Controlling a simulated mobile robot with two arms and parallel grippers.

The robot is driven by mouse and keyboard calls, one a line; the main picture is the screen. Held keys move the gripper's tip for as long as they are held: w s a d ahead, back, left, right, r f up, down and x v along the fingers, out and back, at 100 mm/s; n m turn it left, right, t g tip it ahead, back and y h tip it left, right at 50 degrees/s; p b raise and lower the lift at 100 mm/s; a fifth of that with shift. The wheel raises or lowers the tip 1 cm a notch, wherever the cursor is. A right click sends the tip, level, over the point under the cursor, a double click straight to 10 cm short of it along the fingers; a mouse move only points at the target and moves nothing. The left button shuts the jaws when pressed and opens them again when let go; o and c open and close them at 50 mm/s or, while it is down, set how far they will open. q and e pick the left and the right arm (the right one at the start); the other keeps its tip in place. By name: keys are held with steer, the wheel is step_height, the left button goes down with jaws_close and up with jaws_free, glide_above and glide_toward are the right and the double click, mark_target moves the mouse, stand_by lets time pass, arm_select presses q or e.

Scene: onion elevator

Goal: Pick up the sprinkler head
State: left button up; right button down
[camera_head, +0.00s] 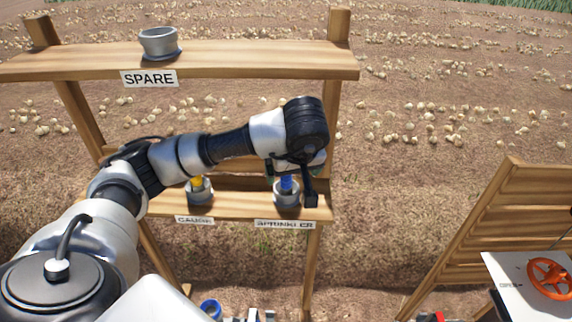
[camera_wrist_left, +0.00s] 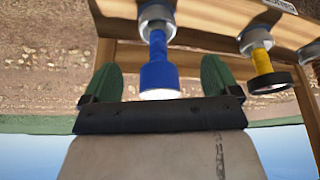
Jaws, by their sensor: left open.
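The blue sprinkler head (camera_head: 287,184) stands in a grey cup (camera_head: 286,195) on the lower shelf, above the SPRINKLER label (camera_head: 284,224). In the left wrist view the sprinkler head (camera_wrist_left: 157,65) shows as a blue body with a narrower neck in its metal cup (camera_wrist_left: 156,17). My left gripper (camera_wrist_left: 160,82) is open, with one green finger on each side of the blue body and a visible gap to both. In the head view my left gripper (camera_head: 297,178) is at the sprinkler head and partly hides it. My right gripper is not in view.
A yellow gauge (camera_head: 197,184) stands in the cup left of the sprinkler head. An empty grey cup (camera_head: 159,43) sits on the upper shelf (camera_head: 250,57) by the SPARE label. A slatted wooden panel (camera_head: 500,235) and an orange handwheel (camera_head: 550,278) are at the right.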

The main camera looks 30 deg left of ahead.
arm_select(q)
steer(key=w+a+p, duration=0.1)
steer(key=w+a, duration=0.2)
steer(key=shift+w+a+p, duration=0.25)
steer(key=shift+w+p, duration=0.1)
steer(key=shift+w, duration=0.05)
steer(key=shift+w+a+f+p, duration=0.1)
steer(key=shift+w+a+p, duration=0.25)
steer(key=shift+a, duration=0.25)
steer(key=x, duration=0.2)
steer(key=shift+w+f, duration=0.1)
steer(key=shift+f, duration=0.2)
steer(key=shift+w+f, duration=0.1)
steer(key=shift+f, duration=0.2)
steer(key=c, duration=1.2)
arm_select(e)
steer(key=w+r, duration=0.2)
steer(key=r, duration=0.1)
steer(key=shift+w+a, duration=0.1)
arm_select(q)
steer(key=shift+o, duration=0.2)
steer(key=shift+r, duration=0.1)
